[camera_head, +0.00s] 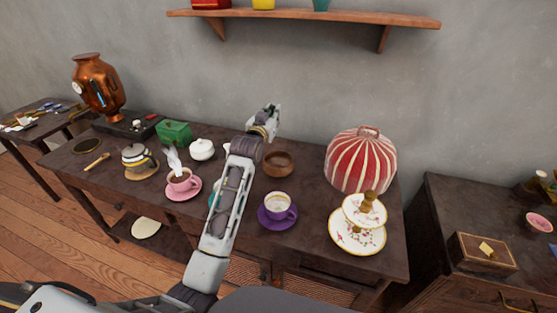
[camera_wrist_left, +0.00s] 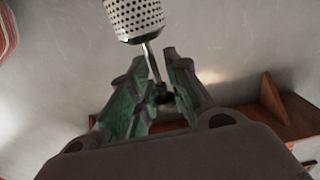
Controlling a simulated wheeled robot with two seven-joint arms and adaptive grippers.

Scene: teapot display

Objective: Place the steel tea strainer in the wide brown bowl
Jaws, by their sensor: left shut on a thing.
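The steel tea strainer (camera_wrist_left: 135,16) shows in the left wrist view, a perforated metal cylinder on a thin stem, partly cut off by the top edge. My left gripper (camera_wrist_left: 160,75) is shut on its stem. In the head view my left gripper (camera_head: 272,112) is raised in front of the wall, above and behind the table; I cannot make out the strainer there. The wide brown bowl (camera_head: 279,165) stands on the table just right of my left forearm, below the gripper. My right gripper is not in view.
My left arm crosses the table (camera_head: 316,207) and hides part of it. A pink cup (camera_head: 180,180), a purple cup (camera_head: 278,204), a tiered stand (camera_head: 357,235) and a red-striped dome (camera_head: 361,160) stand around the bowl. A wooden shelf (camera_head: 300,15) is on the wall above.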

